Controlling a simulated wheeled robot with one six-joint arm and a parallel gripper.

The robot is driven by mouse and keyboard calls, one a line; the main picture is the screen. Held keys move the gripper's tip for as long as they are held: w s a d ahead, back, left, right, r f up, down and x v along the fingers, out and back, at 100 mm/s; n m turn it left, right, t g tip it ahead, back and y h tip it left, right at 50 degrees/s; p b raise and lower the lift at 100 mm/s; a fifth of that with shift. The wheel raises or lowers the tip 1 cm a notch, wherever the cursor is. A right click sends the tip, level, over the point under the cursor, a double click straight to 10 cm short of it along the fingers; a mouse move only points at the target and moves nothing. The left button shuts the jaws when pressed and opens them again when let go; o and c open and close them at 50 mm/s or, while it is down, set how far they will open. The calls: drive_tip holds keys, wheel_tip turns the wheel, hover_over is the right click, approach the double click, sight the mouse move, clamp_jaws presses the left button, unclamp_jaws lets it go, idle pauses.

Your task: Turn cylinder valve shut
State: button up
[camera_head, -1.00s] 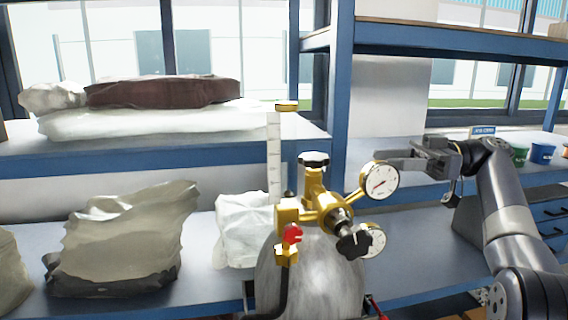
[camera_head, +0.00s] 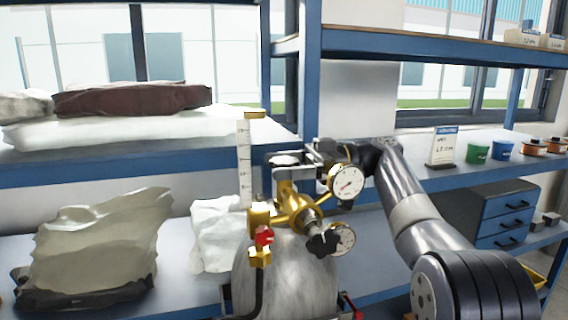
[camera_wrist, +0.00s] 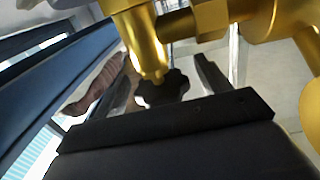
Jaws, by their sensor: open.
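The grey gas cylinder (camera_head: 285,280) stands upright with a brass valve (camera_head: 284,197) on top. The valve's dark handwheel (camera_head: 284,160) caps it and also shows in the wrist view (camera_wrist: 162,90). My gripper (camera_head: 290,157) is open at the handwheel's height. In the wrist view its two fingers (camera_wrist: 166,85) lie on either side of the handwheel. I cannot tell whether they touch it. A black regulator knob (camera_head: 322,243) faces forward.
A second gauge (camera_head: 342,239) and a red-handled fitting (camera_head: 263,237) sit close to the valve. A flow tube (camera_head: 243,165) rises at left. A blue shelf post (camera_head: 309,90) stands behind. Sacks (camera_head: 95,250) lie on the bench at left.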

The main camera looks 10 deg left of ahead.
drive_tip(key=shift+c, duration=0.3)
drive_tip(key=c, duration=0.9)
drive_tip(key=shift+f, duration=0.1)
drive_tip(key=m+t+b, duration=0.1)
drive_tip(key=t+b, duration=0.1)
drive_tip(key=b, duration=0.1)
drive_tip(key=shift+s+f+y+b, duration=0.1)
drive_tip(key=shift+f+y+b, duration=0.1)
drive_tip(key=shift+y+b, duration=0.2)
drive_tip(key=m+t+b, duration=0.2)
drive_tip(key=t+b, duration=0.1)
drive_tip(key=shift+y, duration=0.3)
drive_tip(key=shift+r+m+t+b, duration=0.25)
drive_tip(key=shift+m+t+b, duration=0.6)
drive_tip(key=shift+t, duration=0.25)
drive_tip(key=o, duration=1)
drive_tip(key=shift+c, duration=0.2)
